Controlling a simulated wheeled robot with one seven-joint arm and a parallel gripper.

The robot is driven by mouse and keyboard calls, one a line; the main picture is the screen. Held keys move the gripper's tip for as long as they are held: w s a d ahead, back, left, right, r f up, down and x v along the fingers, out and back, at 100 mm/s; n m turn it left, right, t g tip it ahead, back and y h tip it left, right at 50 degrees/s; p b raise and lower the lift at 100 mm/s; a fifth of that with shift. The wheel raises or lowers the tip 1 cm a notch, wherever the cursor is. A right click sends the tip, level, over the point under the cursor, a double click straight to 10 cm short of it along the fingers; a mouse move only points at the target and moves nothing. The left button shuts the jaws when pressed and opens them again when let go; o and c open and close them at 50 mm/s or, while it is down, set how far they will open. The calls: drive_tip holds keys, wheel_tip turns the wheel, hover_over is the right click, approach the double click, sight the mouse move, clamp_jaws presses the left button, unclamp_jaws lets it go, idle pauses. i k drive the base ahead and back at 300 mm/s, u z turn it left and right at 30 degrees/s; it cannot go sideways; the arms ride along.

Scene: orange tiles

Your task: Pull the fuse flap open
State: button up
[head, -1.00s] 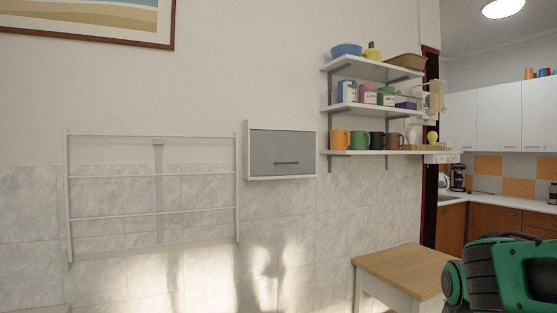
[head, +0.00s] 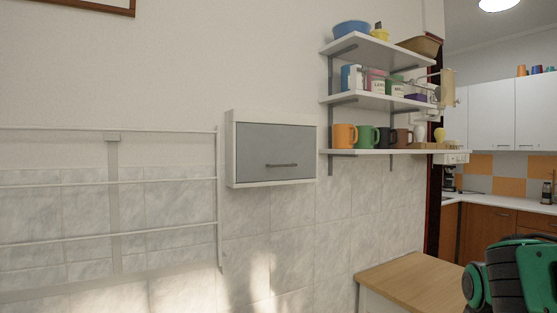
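The fuse flap (head: 275,146) is the grey front panel of a small white wall box (head: 231,150) in the middle of the head view. The flap looks shut. A dark horizontal bar handle (head: 282,165) sits near its lower edge. A green and black part of my arm shows at the lower right corner, well apart from the box. My gripper is not in view.
A white wall rack (head: 110,184) is left of the box. Shelves (head: 385,152) with mugs, tins and bowls are close on its right. A wooden-topped table (head: 410,283) stands below right. The wall under the box is bare.

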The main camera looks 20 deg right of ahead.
sight(265, 152)
drive_tip(key=u, duration=1.55)
drive_tip(key=k, duration=1.1)
drive_tip(key=z, duration=1.6)
drive_tip(key=i, duration=1)
